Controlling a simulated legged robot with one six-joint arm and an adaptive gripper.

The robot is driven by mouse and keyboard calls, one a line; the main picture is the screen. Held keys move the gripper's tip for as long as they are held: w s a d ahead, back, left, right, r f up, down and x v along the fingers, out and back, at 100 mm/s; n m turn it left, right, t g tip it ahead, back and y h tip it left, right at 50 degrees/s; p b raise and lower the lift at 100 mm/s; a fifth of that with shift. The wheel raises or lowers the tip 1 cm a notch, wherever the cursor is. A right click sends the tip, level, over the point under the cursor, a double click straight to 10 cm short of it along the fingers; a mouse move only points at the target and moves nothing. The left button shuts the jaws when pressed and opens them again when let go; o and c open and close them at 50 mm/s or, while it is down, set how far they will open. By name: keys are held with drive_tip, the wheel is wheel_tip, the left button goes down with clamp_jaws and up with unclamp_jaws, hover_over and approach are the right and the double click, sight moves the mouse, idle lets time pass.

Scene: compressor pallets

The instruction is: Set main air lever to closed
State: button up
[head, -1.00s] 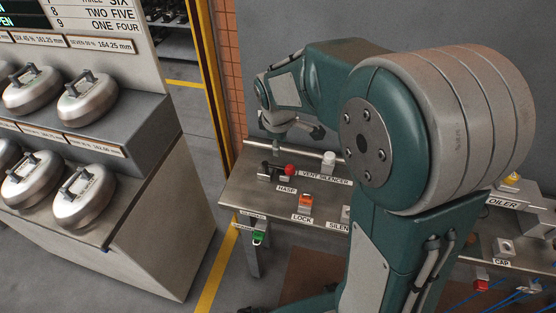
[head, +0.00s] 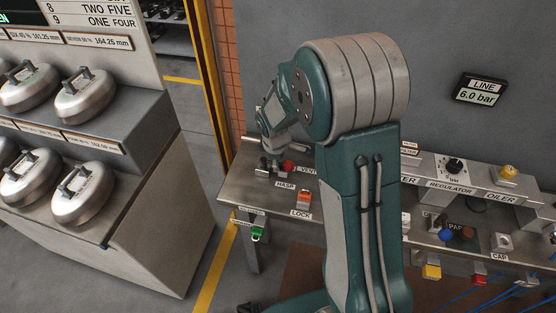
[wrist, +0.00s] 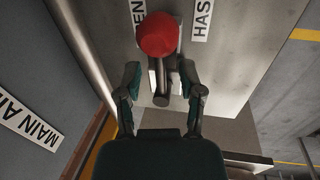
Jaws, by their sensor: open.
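The main air lever has a red ball knob (wrist: 158,35) and a short dark shaft, on a grey metal bench top beside a silver pipe. In the head view its red knob (head: 288,166) sits at the bench's left end, pointing right along the bench. My gripper (wrist: 160,72) is open, with one finger on each side of the lever's shaft, behind the knob. I cannot tell whether either finger touches it. In the head view my gripper (head: 270,165) is small and dark, left of the knob. A MAIN AIR label (wrist: 28,118) is on the wall, partly cut off.
A HASP label (head: 286,184) and an orange LOCK piece (head: 304,197) lie in front of the lever. A green tag (head: 257,234) hangs at the bench's front. The regulator (head: 454,166) and oiler stand right. Silver canisters (head: 85,97) fill a rack at left, across a floor gap.

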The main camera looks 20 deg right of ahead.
drive_tip(key=shift+c, duration=0.3)
clamp_jaws()
drive_tip(key=m, duration=0.2)
drive_tip(key=s+a+m, duration=0.1)
drive_tip(key=m, duration=0.1)
drive_tip(key=shift+s+a+f+m+g+h, duration=0.1)
drive_tip(key=shift+s+a+m+g+h, duration=0.05)
drive_tip(key=shift+m+g+h, duration=0.2)
drive_tip(key=m, duration=0.1)
drive_tip(key=a+m, duration=0.1)
drive_tip(key=m, duration=0.1)
drive_tip(key=m+g, duration=0.1)
drive_tip(key=shift+s+a+m+h, duration=0.25)
drive_tip(key=shift+s+a, duration=0.05)
drive_tip(key=shift+a, duration=0.05)
drive_tip(key=a+m, duration=0.1)
drive_tip(key=m, duration=0.3)
drive_tip(key=shift+a+g, duration=0.35)
drive_tip(key=shift+a, duration=0.05)
drive_tip(key=shift+w+a+m+g, duration=0.15)
drive_tip(key=shift+a+m, duration=0.1)
drive_tip(key=shift+m, duration=0.55)
drive_tip(key=shift+w+a+m+g, duration=0.1)
drive_tip(key=shift+a+m, duration=0.2)
drive_tip(key=shift+m, duration=0.5)
drive_tip(key=shift+w+a+m+g, duration=0.15)
drive_tip(key=shift+a+m, duration=0.1)
drive_tip(key=shift+m, duration=0.55)
